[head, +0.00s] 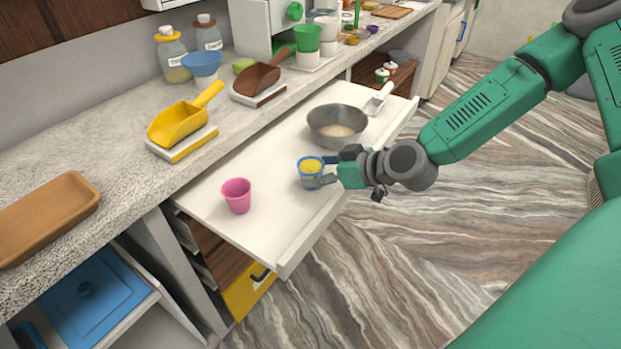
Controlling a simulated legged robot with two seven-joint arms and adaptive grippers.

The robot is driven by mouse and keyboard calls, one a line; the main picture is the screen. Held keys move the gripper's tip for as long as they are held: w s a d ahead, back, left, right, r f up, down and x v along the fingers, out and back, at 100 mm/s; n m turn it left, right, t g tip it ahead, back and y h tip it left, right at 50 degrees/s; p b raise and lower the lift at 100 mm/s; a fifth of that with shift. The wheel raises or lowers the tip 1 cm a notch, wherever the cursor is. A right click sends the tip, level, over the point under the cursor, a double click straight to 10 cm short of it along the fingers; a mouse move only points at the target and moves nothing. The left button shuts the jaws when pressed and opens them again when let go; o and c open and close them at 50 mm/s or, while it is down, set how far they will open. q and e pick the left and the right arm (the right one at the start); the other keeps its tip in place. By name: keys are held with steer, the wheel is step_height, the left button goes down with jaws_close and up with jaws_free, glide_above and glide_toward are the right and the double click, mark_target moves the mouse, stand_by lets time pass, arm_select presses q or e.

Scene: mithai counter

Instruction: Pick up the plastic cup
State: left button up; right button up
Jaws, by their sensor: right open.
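A small cup with a blue rim and yellow contents (309,181) stands on the white pull-out board. A pink cup (237,195), wider at the top, stands upright to its left on the same board. My right gripper (328,170) is open at the right side of the blue-rimmed cup, with its fingertips at the cup's edge. I cannot tell whether they touch it. The gripper covers part of that cup's right side. My left gripper is not in view.
A metal bowl (338,122) and a white scoop (379,100) sit behind the blue-rimmed cup on the board (262,226). The stone counter (95,150) holds a yellow scoop (180,122), a brown scoop (258,78) and a brown tray (45,215). Open floor lies right.

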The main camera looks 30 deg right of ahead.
mark_target(302, 174)
steer(key=x, duration=0.2)
steer(key=b+x, duration=0.1)
steer(key=x, duration=0.1)
steer(key=shift+a+f, duration=0.1)
steer(key=shift+f, duration=0.3)
steer(key=shift+w+a+f, duration=0.15)
steer(key=shift+w+a, duration=0.05)
steer(key=shift+w, duration=0.15)
jaws_close()
